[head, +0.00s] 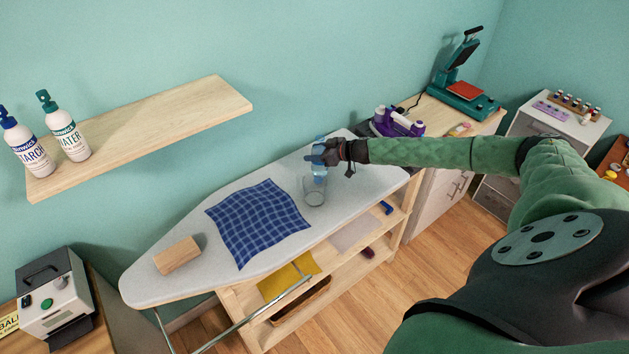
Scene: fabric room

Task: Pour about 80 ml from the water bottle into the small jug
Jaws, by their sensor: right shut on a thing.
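My right gripper (326,152) is shut on a translucent blue water bottle (318,168) above the ironing board. The small clear jug (314,194) stands on the board, directly below and in front of the bottle. The bottle's lower end overlaps the jug's rim in the head view, and I cannot tell whether they touch. The gripper hides part of the bottle. The bottle's exact tilt, any stream and the water level in the jug are too small to make out. My left gripper is not in view.
The grey ironing board (345,213) carries a blue checked cloth (258,222) and a wooden block (177,255). A purple iron (397,122) stands beyond its right end. A wall shelf (165,125) holds white starch (28,150) and water (68,135) spray bottles.

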